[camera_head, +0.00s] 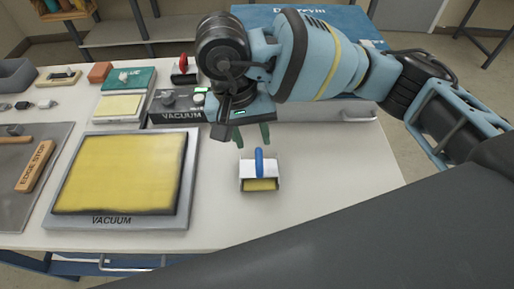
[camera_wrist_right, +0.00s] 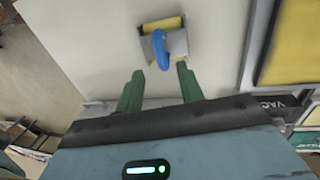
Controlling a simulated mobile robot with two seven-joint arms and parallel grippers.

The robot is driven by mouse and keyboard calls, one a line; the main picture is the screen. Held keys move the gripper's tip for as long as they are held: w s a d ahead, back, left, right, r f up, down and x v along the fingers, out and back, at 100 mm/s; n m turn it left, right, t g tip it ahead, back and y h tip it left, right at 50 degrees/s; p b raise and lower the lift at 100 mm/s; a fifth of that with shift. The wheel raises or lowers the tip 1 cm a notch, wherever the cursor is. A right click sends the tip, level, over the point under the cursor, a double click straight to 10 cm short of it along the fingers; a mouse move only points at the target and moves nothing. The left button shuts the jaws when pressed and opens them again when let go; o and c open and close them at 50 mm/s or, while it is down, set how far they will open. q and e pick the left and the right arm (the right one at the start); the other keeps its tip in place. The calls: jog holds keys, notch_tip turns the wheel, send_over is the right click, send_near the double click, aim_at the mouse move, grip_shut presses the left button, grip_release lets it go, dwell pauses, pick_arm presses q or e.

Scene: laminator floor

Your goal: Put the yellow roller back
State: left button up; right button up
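The yellow roller (camera_head: 261,185) sits on the white table, with a white frame and a blue handle (camera_head: 259,160) standing up. In the right wrist view the roller (camera_wrist_right: 168,24) lies just beyond my fingertips, its blue handle (camera_wrist_right: 160,48) facing them. My right gripper (camera_head: 251,138) is above the table, on the far side of the roller. Its two green fingers are apart with nothing between them; the open gripper (camera_wrist_right: 159,78) also shows in the right wrist view. My left gripper is not in view.
A yellow pad in a grey frame marked VACUUM (camera_head: 120,222) lies left of the roller. Behind it stand a VACUUM control box (camera_head: 180,116) and a green-and-yellow stack (camera_head: 125,80). The table right of the roller is clear.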

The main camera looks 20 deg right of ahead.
jog(key=shift+w+a+r, duration=0.1)
jog(key=shift+a+r, duration=0.05)
jog(key=shift+r, duration=0.75)
jog(key=shift+a+r, duration=0.15)
jog(key=shift+r, duration=0.75)
